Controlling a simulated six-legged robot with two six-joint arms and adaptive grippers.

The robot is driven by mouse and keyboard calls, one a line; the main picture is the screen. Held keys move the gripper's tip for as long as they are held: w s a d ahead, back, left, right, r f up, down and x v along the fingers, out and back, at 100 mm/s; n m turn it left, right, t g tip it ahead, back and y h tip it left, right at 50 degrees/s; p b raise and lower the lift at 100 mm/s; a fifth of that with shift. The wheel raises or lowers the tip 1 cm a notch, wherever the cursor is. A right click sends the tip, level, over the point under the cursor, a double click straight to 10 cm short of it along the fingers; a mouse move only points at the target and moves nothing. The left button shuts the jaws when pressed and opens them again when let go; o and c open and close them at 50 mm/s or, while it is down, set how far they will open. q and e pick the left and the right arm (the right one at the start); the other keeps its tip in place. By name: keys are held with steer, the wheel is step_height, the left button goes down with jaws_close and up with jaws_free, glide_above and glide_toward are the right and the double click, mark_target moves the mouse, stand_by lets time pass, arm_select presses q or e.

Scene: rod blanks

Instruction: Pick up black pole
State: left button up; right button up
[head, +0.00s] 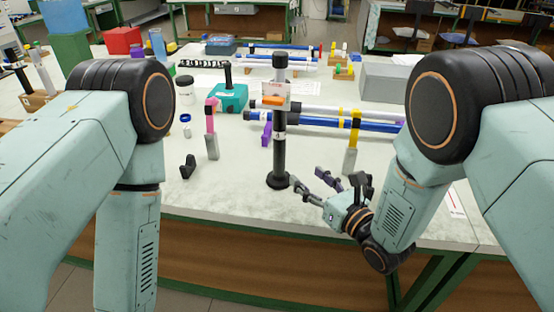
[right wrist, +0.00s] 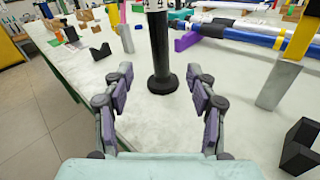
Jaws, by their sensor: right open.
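The black pole (head: 279,148) stands upright on a round black base near the front edge of the white table, with a white and orange label on its upper part. In the right wrist view the pole (right wrist: 160,45) rises beyond my fingers, its top cut off. My right gripper (head: 306,185) is open, low beside the pole's base on its right. In the right wrist view, my right gripper's fingers (right wrist: 160,82) are spread with the base between and just past their tips; none is seen to grip it. My left arm shows at the left; its gripper is not in view.
The white table (head: 230,205) has bare room left of the pole. A pink-topped grey post (head: 211,135) and a yellow-topped post (head: 351,145) stand either side. Blue and white rods (head: 330,124) lie behind. A small black bracket (head: 188,166) lies left. A teal box (head: 229,98) sits behind.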

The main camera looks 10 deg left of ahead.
mark_target(283, 154)
steer(key=shift+n+y, duration=0.4)
steer(key=shift+n, duration=0.4)
steer(key=x, duration=0.7)
steer(key=shift+s+a+r, duration=0.15)
steer(key=shift+r, duration=0.1)
steer(key=shift+w+a+f, duration=0.1)
steer(key=shift+w+a, duration=0.35)
steer(key=shift+w, duration=0.35)
steer(key=shift+f+b+x, duration=0.15)
steer(key=shift+b+x, duration=0.05)
steer(key=shift+x, duration=0.75)
steer(key=shift+f+b+x, duration=0.15)
steer(key=shift+x, duration=0.85)
steer(key=shift+w+d+r, duration=0.1)
steer(key=shift+d, duration=0.05)
steer(key=shift+c, duration=0.3)
